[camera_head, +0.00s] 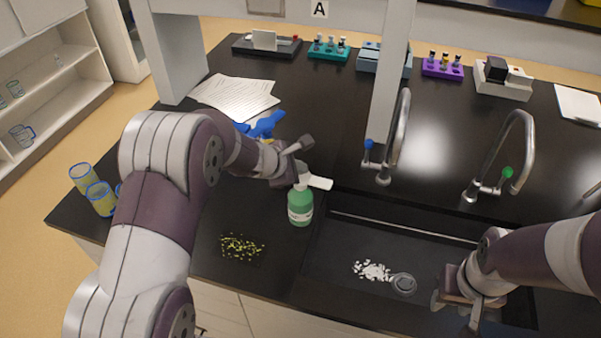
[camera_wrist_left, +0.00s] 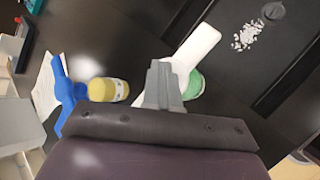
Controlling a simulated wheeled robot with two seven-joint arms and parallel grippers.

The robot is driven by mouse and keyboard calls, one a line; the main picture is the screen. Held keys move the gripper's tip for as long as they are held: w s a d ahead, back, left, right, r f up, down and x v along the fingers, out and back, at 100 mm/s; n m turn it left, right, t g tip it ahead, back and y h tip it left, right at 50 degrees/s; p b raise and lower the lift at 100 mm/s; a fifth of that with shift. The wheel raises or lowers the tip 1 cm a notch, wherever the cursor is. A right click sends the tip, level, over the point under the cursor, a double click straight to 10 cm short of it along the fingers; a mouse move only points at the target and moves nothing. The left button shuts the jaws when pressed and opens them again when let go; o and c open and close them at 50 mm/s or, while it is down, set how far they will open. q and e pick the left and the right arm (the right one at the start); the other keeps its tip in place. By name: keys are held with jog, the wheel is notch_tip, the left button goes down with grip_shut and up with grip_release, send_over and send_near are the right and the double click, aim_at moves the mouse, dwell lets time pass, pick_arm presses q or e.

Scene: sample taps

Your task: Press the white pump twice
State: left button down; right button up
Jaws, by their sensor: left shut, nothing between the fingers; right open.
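A green bottle (camera_head: 300,205) with a white pump (camera_head: 318,182) stands upright on the black counter, just left of the sink. My left gripper (camera_head: 303,172) is shut and empty, with its fingertips at the pump head from the left and above. In the left wrist view the shut fingers (camera_wrist_left: 163,85) overlap the white pump (camera_wrist_left: 196,48), and the green bottle (camera_wrist_left: 194,84) is partly hidden behind them. I cannot tell whether the fingers touch the pump. My right gripper (camera_head: 458,300) is open over the right part of the sink.
A blue-topped bottle with a yellow body (camera_wrist_left: 108,90) stands close to my left gripper. The sink (camera_head: 340,260) holds white pieces (camera_head: 372,270) by the drain. Two taps (camera_head: 395,140) rise behind it. Yellow-green bits (camera_head: 241,247) lie on the counter, and blue-and-yellow beakers (camera_head: 101,198) stand at the left edge.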

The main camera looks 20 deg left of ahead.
pick_arm(q)
jog(key=shift+f, duration=0.35)
dwell(0.3)
jog(key=shift+r+p, duration=0.85)
jog(key=shift+r, duration=0.5)
jog(key=shift+r, duration=0.1)
notch_tip(320, 180, up, 5)
jog(key=p, duration=0.4)
